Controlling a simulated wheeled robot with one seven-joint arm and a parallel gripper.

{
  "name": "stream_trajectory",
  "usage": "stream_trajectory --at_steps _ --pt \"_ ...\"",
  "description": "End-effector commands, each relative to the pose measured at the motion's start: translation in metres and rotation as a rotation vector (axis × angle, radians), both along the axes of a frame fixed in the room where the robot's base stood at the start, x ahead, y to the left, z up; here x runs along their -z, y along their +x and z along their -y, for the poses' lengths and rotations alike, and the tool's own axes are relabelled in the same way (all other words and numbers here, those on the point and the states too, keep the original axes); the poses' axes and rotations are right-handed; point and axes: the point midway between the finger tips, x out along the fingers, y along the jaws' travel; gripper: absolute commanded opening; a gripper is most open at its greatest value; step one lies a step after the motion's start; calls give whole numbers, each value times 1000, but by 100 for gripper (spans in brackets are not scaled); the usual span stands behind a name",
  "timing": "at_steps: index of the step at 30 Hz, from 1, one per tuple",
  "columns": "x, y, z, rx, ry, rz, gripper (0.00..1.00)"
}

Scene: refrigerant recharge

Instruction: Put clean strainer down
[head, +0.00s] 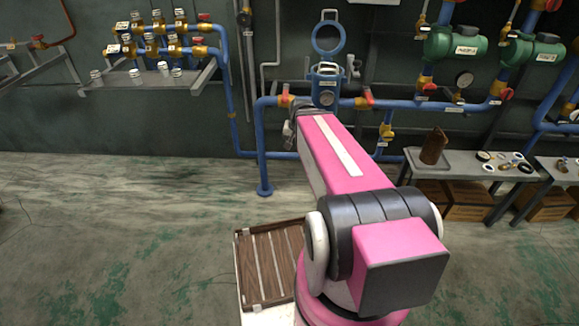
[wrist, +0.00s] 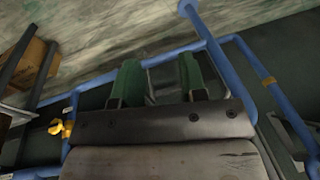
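In the head view my pink arm reaches away and hides most of the gripper. A blue strainer housing (head: 327,86) is just beyond the arm's end, with its round lid (head: 328,38) raised above it.
Blue pipes (head: 264,150) with red-handled valves run beside the housing. Several small rings and fittings (head: 505,160) lie on the bench, with cardboard boxes (head: 465,200) below. An empty slatted wooden tray (head: 268,262) is beside my base. The floor at left is clear.

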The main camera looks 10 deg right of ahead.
Motion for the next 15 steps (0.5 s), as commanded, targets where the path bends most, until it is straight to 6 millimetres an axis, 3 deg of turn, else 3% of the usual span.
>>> stream_trajectory --at_steps 1,6,15 --pt "14 -21 -12 -89 -34 -37 39" --pt "41 -59 -29 -308 -117 -116 39" --pt "49 -70 -33 -389 -143 -145 39"
